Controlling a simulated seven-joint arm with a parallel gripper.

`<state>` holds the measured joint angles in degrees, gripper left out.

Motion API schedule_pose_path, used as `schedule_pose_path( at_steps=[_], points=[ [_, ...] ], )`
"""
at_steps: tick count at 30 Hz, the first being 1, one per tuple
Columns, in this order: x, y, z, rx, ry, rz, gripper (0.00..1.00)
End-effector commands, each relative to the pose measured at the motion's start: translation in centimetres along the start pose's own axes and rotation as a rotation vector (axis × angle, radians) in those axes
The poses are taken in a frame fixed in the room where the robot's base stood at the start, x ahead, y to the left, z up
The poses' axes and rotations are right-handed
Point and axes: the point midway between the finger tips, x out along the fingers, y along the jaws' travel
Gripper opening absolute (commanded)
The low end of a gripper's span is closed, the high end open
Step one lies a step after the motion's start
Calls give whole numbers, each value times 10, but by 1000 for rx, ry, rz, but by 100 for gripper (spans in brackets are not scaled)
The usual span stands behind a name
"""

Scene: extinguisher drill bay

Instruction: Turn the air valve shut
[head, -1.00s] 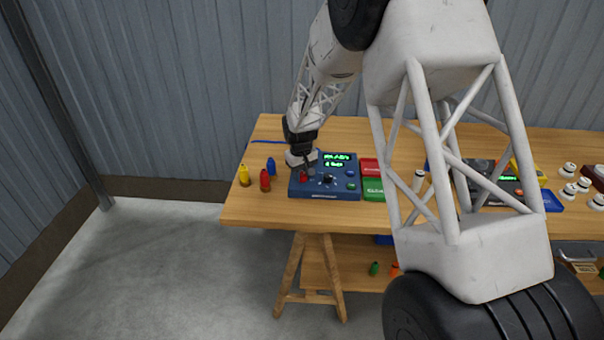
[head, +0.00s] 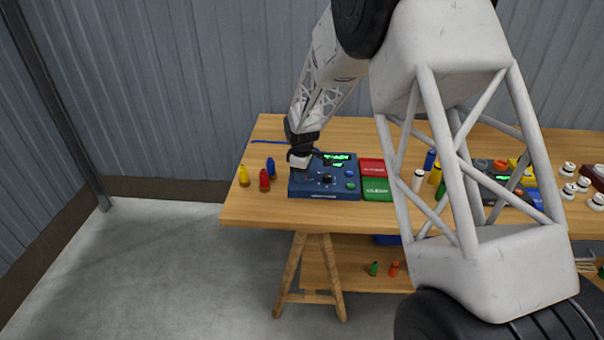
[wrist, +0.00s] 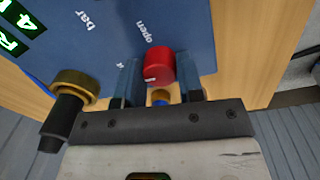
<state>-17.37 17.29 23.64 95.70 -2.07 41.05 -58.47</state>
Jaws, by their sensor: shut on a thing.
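The air valve is a red round knob (wrist: 160,66) on the blue panel box (wrist: 185,25), beside a white "open" label in the wrist view. My gripper (wrist: 158,72) has one blue-grey finger on each side of the knob and is shut on it. In the head view my gripper (head: 300,174) is at the left part of the panel box (head: 325,196) and hides the red knob. A green lit display (head: 337,158) is at the back of the panel. It shows partly in the wrist view (wrist: 20,25).
Yellow (head: 244,175), red (head: 264,180) and blue (head: 271,167) bottles stand left of the panel on the wooden table (head: 245,213). A black knob (head: 328,179) is on the panel. Red (head: 372,166) and green (head: 377,189) boxes are just right of it.

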Motion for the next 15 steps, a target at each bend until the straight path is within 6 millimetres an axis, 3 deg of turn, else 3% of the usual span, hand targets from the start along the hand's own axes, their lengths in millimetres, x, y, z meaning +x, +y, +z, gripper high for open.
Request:
schedule_pose_path(
  at_steps=[15],
  points=[
    [-1,1,0,-41,3,2,11]
  ],
)
